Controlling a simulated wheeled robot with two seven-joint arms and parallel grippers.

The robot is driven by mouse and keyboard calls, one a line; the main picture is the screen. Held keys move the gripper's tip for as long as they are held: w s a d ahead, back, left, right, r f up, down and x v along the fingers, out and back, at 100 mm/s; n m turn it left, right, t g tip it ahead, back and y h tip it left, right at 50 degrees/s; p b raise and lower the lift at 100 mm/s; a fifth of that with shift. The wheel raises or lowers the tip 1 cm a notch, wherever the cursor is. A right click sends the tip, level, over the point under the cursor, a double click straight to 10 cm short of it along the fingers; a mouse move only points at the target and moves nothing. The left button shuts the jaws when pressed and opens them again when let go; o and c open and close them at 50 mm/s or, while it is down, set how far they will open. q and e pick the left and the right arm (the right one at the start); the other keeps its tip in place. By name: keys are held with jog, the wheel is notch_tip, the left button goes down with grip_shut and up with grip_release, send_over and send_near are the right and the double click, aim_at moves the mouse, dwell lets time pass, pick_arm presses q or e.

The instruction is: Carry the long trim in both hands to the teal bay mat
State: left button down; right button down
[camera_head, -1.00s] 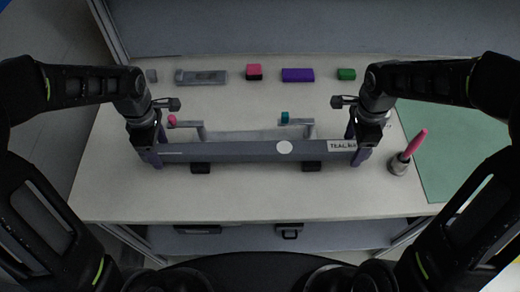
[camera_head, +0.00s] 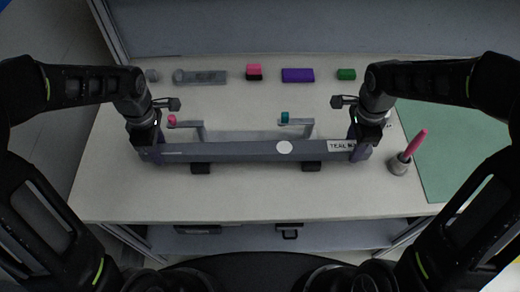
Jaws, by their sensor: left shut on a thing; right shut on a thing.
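The long trim (camera_head: 235,152) is a grey-purple bar with a white round spot and a label reading roughly "TEAL B..." at its right end. It lies across the front middle of the table, over two dark blocks (camera_head: 201,168); I cannot tell whether it touches them. My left gripper (camera_head: 149,150) is shut on the trim's left end. My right gripper (camera_head: 360,150) is shut on its right end. The teal bay mat (camera_head: 455,145) lies at the table's right side, partly hidden by my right arm.
A grey holder (camera_head: 398,164) with a pink-handled tool stands between the trim's right end and the mat. Behind the trim is a grey frame with pink and teal knobs (camera_head: 285,117).

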pick_arm(q)
jog(key=shift+r, duration=0.1)
pick_arm(e)
jog(key=shift+r, duration=0.1)
